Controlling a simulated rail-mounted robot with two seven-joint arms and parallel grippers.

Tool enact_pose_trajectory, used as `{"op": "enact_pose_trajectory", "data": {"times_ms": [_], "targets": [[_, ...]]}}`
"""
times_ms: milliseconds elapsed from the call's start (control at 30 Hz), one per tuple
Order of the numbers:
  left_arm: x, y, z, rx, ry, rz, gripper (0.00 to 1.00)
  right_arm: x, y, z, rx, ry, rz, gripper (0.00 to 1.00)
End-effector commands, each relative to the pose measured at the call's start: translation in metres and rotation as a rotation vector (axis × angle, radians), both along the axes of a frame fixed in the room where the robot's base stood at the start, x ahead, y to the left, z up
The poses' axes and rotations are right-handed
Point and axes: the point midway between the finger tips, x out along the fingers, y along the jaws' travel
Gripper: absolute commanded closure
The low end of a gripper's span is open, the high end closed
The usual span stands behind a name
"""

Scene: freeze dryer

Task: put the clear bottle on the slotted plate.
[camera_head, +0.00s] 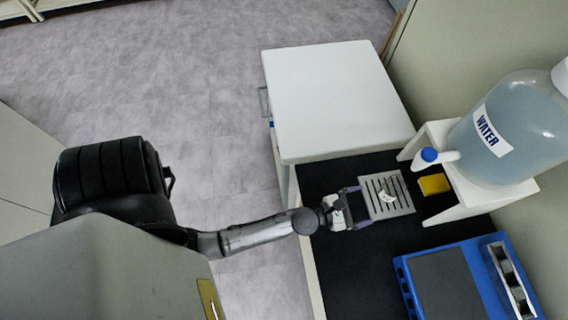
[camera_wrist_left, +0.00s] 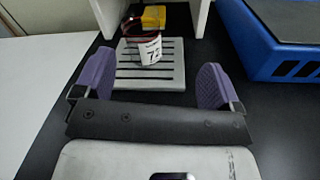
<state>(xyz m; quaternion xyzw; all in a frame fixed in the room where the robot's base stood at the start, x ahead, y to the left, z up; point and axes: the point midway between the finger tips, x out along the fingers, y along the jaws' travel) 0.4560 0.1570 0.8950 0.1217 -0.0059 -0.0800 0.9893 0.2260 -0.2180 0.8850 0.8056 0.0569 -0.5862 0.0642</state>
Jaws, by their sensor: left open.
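The clear bottle (camera_wrist_left: 143,50), with a dark red rim and a white label reading 72, stands upright on the slotted plate (camera_wrist_left: 172,82) in the left wrist view. In the head view the bottle (camera_head: 386,194) is small on the grey slotted plate (camera_head: 405,209). My left gripper (camera_wrist_left: 155,87) is open, its purple fingers wide apart at the plate's near edge. The bottle is beyond the fingertips and apart from them. In the head view my left gripper (camera_head: 354,207) is just left of the plate. My right gripper is not in view.
A blue device (camera_head: 405,284) sits at the front right. A white cabinet (camera_head: 335,95) is behind.

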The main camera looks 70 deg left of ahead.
Motion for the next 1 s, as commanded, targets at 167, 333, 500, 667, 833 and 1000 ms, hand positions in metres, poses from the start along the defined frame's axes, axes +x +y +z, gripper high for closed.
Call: {"op": "enact_pose_trajectory", "data": {"times_ms": [167,333,500,667,833,1000], "targets": [[-0.045,-0.030,0.007,0.696,-0.062,-0.335,0.10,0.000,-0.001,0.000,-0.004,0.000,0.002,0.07],[-0.105,-0.032,-0.009,1.452,-0.131,-0.736,0.10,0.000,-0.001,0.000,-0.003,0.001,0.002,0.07],[-0.162,0.001,-0.019,2.003,-0.163,-1.147,0.10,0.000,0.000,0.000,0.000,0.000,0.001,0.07],[-0.202,0.034,-0.017,2.275,-0.160,-1.482,0.10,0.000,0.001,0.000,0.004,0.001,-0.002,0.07],[-0.225,0.055,-0.011,2.379,-0.150,-1.695,0.10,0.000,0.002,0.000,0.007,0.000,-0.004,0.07],[-0.231,0.061,-0.009,2.401,-0.148,-1.756,0.10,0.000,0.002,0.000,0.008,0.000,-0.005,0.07]]}}
